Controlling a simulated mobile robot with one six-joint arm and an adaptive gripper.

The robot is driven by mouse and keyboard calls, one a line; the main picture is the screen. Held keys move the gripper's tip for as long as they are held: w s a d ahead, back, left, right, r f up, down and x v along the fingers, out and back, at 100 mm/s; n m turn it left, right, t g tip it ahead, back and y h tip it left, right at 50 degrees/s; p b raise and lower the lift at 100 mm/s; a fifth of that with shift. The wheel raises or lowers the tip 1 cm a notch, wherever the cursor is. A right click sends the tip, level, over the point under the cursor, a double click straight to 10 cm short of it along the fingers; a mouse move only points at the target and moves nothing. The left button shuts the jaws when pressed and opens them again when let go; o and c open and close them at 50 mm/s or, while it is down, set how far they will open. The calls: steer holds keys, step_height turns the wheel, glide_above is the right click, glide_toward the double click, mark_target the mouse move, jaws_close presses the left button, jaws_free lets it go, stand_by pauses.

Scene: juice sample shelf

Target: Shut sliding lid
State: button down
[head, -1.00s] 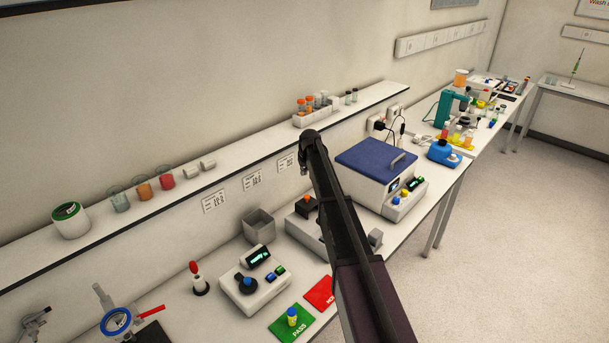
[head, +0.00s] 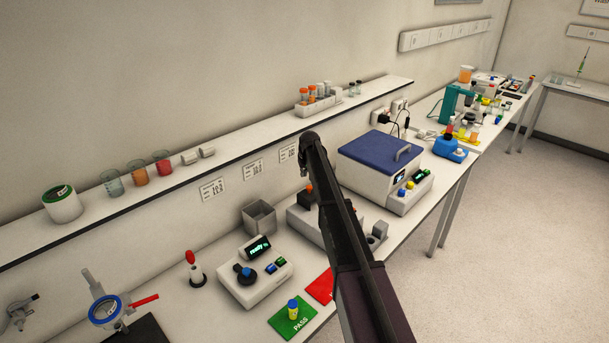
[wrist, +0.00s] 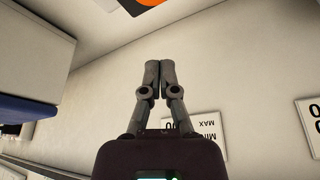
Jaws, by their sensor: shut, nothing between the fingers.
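A white box-shaped device (head: 365,183) stands on the bench right of my arm. It has a flat blue lid (head: 382,147) with a grey handle (head: 404,152), and the lid appears to cover the top. I cannot tell whether this is the sliding lid. A grey device (head: 299,214) sits to its left, largely hidden behind my arm. My gripper shows in the wrist view (wrist: 160,64), its fingers together and empty in front of the wall. The blue lid's edge also shows there at the left (wrist: 28,106), apart from my fingers.
A long wall shelf (head: 230,145) carries beakers and a tube rack (head: 318,103). On the bench are a white instrument (head: 252,292), a red-topped stand (head: 194,266), a grey open bin (head: 259,217) and a green PASS mat (head: 303,325). Floor is clear at the right.

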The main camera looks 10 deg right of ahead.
mark_target(310, 195)
steer(key=shift+s+d+f+b, duration=0.15)
steer(key=shift+s+f+b, duration=0.2)
steer(key=shift+s, duration=0.55)
steer(key=shift+s+d+f+b, duration=0.15)
steer(key=shift+s+f, duration=0.3)
steer(key=shift+s, duration=0.45)
steer(key=s+d, duration=0.5)
steer(key=s, duration=0.2)
steer(key=shift+s+d, duration=0.25)
steer(key=shift+d, duration=0.05)
steer(key=shift+w+a+r, duration=0.1)
